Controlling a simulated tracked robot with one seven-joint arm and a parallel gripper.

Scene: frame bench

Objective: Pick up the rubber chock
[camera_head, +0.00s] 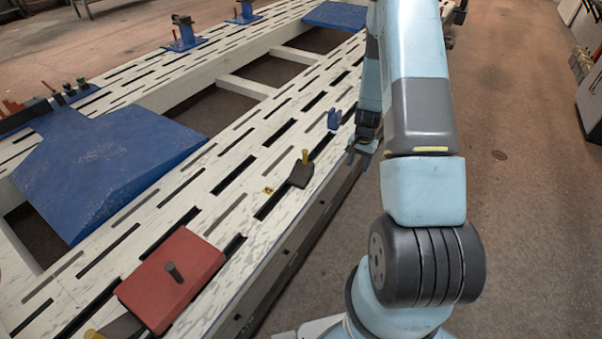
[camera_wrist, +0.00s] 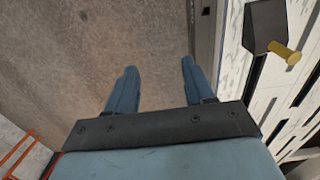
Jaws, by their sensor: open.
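A small dark block with a yellow peg, which looks like the rubber chock (camera_head: 299,175), sits on the slotted white bench near its right edge. It also shows at the upper right of the wrist view (camera_wrist: 264,22), with its yellow peg pointing right. My gripper (camera_head: 359,158) is open and empty, just off the bench's right edge, to the right of and beyond the chock in the head view. In the wrist view my fingers (camera_wrist: 158,66) are spread over bare floor, with the chock apart from them on the right.
The slotted bench (camera_head: 235,150) has open gaps in its frame. A red block with a dark peg (camera_head: 170,280) is nearer, and a similar dark, yellow-topped piece is cut off at lower left. A small blue piece (camera_head: 334,118) stands near my gripper. Blue plates (camera_head: 105,165) lie left.

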